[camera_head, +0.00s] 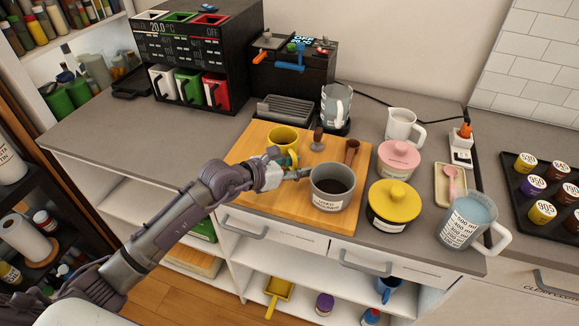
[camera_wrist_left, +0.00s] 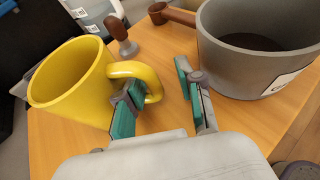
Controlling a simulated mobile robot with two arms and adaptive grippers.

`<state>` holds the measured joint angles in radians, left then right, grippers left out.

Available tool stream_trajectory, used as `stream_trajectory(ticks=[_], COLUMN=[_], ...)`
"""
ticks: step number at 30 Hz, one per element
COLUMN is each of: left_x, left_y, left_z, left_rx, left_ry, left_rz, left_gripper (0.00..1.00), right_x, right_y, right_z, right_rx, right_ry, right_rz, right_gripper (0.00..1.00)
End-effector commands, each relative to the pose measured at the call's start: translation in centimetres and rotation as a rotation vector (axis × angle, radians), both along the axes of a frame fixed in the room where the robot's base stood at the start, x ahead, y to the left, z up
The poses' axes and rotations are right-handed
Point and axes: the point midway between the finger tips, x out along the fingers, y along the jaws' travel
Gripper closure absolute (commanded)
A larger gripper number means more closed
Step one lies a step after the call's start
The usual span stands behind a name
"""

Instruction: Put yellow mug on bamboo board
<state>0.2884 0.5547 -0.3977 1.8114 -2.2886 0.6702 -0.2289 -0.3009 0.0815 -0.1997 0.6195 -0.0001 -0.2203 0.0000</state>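The yellow mug (camera_head: 283,138) stands upright at the back left of the bamboo board (camera_head: 250,147). In the left wrist view the mug (camera_wrist_left: 72,85) is at the left, with its handle pointing toward my fingers. My left gripper (camera_head: 295,165) is over the board, between the mug and the grey pot. In the wrist view the gripper (camera_wrist_left: 157,80) is open. Its left finger overlaps the mug handle; whether it passes through the loop or touches it, I cannot tell. The right finger is on the pot side. My right gripper is not in view.
The grey pot (camera_head: 333,195) with dark contents stands close to my gripper, its wooden handle (camera_head: 352,152) pointing backward. A tamper (camera_head: 318,138) stands behind. Pink (camera_head: 399,160) and yellow-lidded (camera_head: 395,200) jars stand right of the board. The board's left edge area is bare.

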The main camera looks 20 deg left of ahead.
Motion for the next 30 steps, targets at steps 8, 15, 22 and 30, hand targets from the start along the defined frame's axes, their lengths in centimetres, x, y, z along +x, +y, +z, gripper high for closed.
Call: stream_trajectory(ticks=[8,15,22,30], left_x=[-3.2,-7.0,-8.8,-9.0], left_y=[2.4,5.0,6.4,6.5], left_z=[1.4,3.4,4.5,4.8], left_rx=[0.005,0.005,0.002,0.0], left_ry=[-0.001,-0.001,0.0,-0.001], left_rz=[0.0,-0.001,0.001,0.0], left_gripper=[0.62,0.62,0.62,0.62], right_x=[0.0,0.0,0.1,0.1], right_y=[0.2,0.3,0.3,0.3], right_z=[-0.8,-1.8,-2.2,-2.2], right_rx=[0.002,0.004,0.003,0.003], right_ry=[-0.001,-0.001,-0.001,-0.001], right_rz=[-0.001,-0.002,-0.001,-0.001], right_gripper=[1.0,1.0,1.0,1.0])
